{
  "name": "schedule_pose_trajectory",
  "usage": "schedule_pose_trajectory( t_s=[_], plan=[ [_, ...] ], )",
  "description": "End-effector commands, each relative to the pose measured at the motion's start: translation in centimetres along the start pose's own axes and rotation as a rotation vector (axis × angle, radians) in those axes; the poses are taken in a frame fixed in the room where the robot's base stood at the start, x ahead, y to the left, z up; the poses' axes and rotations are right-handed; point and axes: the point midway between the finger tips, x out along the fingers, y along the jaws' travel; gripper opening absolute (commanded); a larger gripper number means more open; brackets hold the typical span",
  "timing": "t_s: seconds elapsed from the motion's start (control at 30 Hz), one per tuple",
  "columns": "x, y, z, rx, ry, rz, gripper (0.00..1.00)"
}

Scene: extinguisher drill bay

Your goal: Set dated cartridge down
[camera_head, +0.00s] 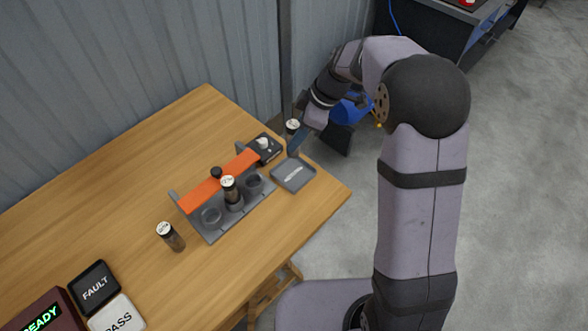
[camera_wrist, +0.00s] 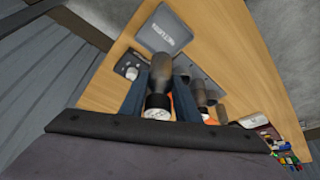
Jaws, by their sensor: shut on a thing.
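My gripper (camera_head: 298,139) is shut on a dark cartridge with a white dial cap (camera_head: 293,126). The held cartridge also shows in the wrist view (camera_wrist: 158,75), clamped between my fingers with its cap toward the camera. In the head view a finger hides part of its lower body. It is near the table's far right edge, just behind the grey tray (camera_head: 307,176). In the wrist view the tray (camera_wrist: 148,40) is labelled RETURN and looks empty. I cannot tell how high the cartridge is above the table.
A grey rack (camera_head: 218,232) with an orange bar (camera_head: 205,193) holds one cartridge (camera_head: 230,189) in its middle socket; the outer sockets are empty. Another cartridge (camera_head: 171,237) stands left of it. A black box with a white knob (camera_head: 264,147) sits beside the tray. FAULT (camera_head: 94,287) and PASS (camera_head: 117,316) blocks lie front left.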

Motion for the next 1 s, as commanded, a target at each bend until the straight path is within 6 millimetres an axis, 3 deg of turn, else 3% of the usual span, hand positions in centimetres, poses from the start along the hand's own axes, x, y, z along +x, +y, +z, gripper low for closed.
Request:
schedule_pose_trajectory(
  t_s=[0.4, 0.67, 1.0],
  plan=[
    [4.9, -0.1, 2.1, 0.001, -0.002, -0.003, 0.00],
    [5.6, 0.0, 2.4, 0.001, -0.001, -0.001, 0.00],
    [8.7, -0.1, 3.7, 0.002, -0.003, -0.001, 0.00]
  ],
)
